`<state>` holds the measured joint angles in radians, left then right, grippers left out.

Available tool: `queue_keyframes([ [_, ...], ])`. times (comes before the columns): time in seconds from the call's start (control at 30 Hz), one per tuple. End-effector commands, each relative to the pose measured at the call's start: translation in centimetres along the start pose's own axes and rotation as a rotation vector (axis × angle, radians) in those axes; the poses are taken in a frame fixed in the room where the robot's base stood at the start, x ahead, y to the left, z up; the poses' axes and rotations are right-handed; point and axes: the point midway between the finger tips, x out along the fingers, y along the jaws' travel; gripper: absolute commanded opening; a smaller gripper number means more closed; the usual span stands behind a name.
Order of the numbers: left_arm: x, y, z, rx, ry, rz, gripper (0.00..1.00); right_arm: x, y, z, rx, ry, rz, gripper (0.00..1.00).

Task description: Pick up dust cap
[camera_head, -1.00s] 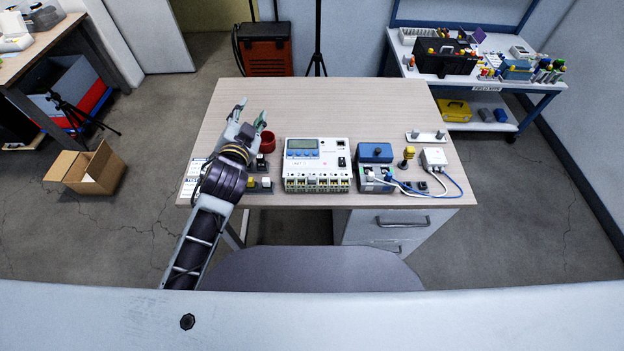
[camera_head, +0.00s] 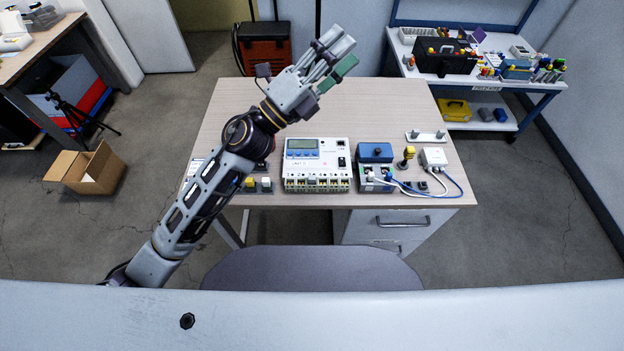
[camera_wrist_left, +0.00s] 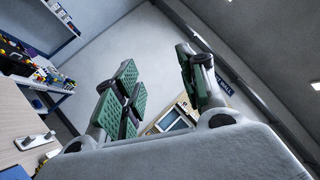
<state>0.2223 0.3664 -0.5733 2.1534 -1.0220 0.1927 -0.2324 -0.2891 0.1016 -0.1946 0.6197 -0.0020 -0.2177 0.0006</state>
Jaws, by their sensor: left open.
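My left gripper (camera_head: 334,58) is raised over the far part of the table (camera_head: 390,105), its fingers pointing up and to the right. In the left wrist view the gripper (camera_wrist_left: 160,85) has its green-padded fingers spread apart with nothing between them. No part is clearly recognisable as the dust cap. A small yellow-topped piece with a dark lower part (camera_head: 406,157) stands upright at the right of the table, well apart from the gripper. Left of it is a blue-topped block (camera_head: 375,153). My left arm hides part of the table's left side. My right gripper is out of view.
A white device with a display (camera_head: 317,165) stands mid-table. A white sensor box (camera_head: 433,157) with cables is at the right, near a white plate with two pegs (camera_head: 427,136). Small yellow and white buttons (camera_head: 258,184) sit front left. The table's back right is clear.

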Motion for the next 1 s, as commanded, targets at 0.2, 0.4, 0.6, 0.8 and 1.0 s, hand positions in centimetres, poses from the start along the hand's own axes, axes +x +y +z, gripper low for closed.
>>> queue_keyframes([
  [0.2,1.0,0.0,-5.0,0.189,0.26,-0.013,0.41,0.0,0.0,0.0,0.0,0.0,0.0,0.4],
  [0.4,0.5,1.3,-9.0,0.356,0.501,-0.004,0.41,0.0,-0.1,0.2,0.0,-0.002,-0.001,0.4],
  [0.6,-1.1,3.7,-12.0,0.518,0.741,0.028,0.41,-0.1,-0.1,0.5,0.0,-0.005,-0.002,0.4],
  [0.8,-3.7,6.7,-13.4,0.669,0.98,0.083,0.41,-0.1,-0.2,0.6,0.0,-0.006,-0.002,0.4],
  [1.0,-6.9,9.9,-13.1,0.809,1.216,0.165,0.41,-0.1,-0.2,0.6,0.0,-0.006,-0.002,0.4],
])
